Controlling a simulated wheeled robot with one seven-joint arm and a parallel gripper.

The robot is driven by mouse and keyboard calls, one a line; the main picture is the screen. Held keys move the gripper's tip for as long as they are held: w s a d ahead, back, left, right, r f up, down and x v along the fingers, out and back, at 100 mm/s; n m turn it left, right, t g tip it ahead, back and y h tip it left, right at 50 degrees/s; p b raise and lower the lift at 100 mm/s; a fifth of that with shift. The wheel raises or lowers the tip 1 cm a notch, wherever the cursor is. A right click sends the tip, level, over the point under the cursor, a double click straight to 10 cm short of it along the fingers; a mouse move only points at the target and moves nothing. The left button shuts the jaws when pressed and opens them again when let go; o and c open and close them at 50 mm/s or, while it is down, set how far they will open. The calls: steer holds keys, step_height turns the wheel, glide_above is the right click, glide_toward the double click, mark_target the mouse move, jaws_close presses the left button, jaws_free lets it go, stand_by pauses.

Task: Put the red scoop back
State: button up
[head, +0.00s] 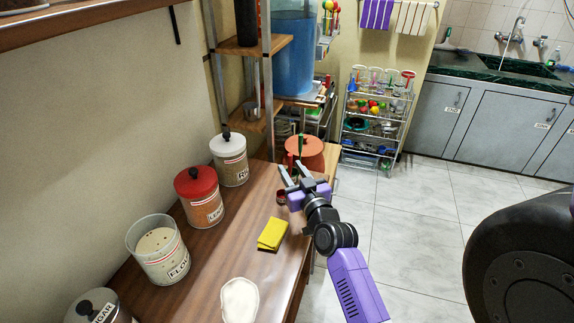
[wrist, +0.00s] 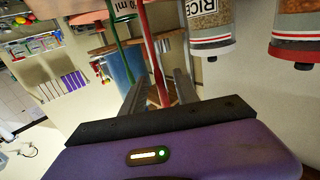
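A long red handle, which appears to be the red scoop (wrist: 150,50), runs between my fingers in the wrist view. A gap shows on each side of it, so my gripper (head: 291,169) is open around it; it also shows in the wrist view (wrist: 160,88). A small dark red cup (head: 281,197) sits just below my gripper in the head view; I cannot tell whether it joins that handle. A green scoop (wrist: 119,35) hangs beside the red one. Its green handle (head: 301,148) rises beside my gripper in the head view.
An orange-red pot (head: 310,153) stands behind my gripper at the table's far end. Jars labelled rice (head: 229,160), another with a red lid (head: 199,197), and flour (head: 158,251) line the wall. A yellow cloth (head: 272,235) and a white piece (head: 239,300) lie on the wooden table (head: 203,266).

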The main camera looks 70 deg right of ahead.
steer(key=s+a+f+n+y, duration=0.1)
steer(key=s+a, duration=0.1)
steer(key=a, duration=0.5)
steer(key=s+a+f+n+t+y, duration=0.1)
steer(key=s+a+y, duration=0.1)
steer(key=a, duration=0.6)
steer(key=s+a+f+n+y+b, duration=0.1)
steer(key=s+a+f, duration=0.1)
steer(key=a, duration=0.6)
steer(key=shift+s+t+y, duration=0.4)
steer(key=shift+s, duration=0.35)
steer(key=s+a+y, duration=0.1)
steer(key=a, duration=0.1)
steer(key=s+a+n+y, duration=0.1)
steer(key=a, duration=0.2)
steer(key=s+a+n, duration=0.1)
steer(key=s+a, duration=0.1)
steer(key=shift+a+y, duration=0.35)
steer(key=shift+y, duration=0.05)
steer(key=s+a+r+n+y, duration=0.3)
steer(key=s+a+n+y, duration=0.1)
steer(key=s+a, duration=0.4)
steer(key=shift+a+r+y, duration=0.3)
steer(key=shift+a+y, duration=0.3)
steer(key=shift+s, duration=0.15)
